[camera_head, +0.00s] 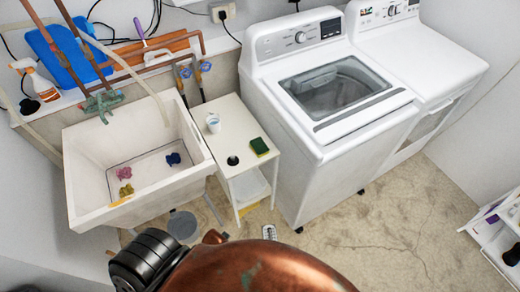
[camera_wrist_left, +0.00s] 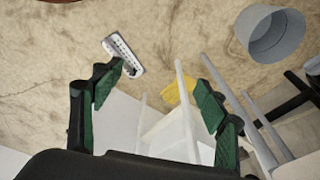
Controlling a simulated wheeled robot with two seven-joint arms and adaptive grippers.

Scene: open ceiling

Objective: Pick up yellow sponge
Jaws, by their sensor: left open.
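A small sponge (camera_head: 260,146) with a dark green top and a thin yellow edge lies on the white side table (camera_head: 232,176). A yellow item (camera_head: 248,208) shows low by the table's legs; I cannot tell what it is. In the left wrist view a yellow item (camera_wrist_left: 178,93) shows among white legs, partly behind a finger. Another yellow piece (camera_head: 121,200) lies at the sink's front rim. My left gripper (camera_wrist_left: 158,100) is open and empty, above the floor and white furniture; the head view does not show its fingers. My right gripper is not in view.
A white sink (camera_head: 92,165) stands left of the table, a washer (camera_head: 330,90) right. A grey bucket (camera_wrist_left: 270,35) and a white perforated item (camera_wrist_left: 122,55) are on the floor. A copper-coloured shape (camera_head: 255,268) hides the head view's bottom.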

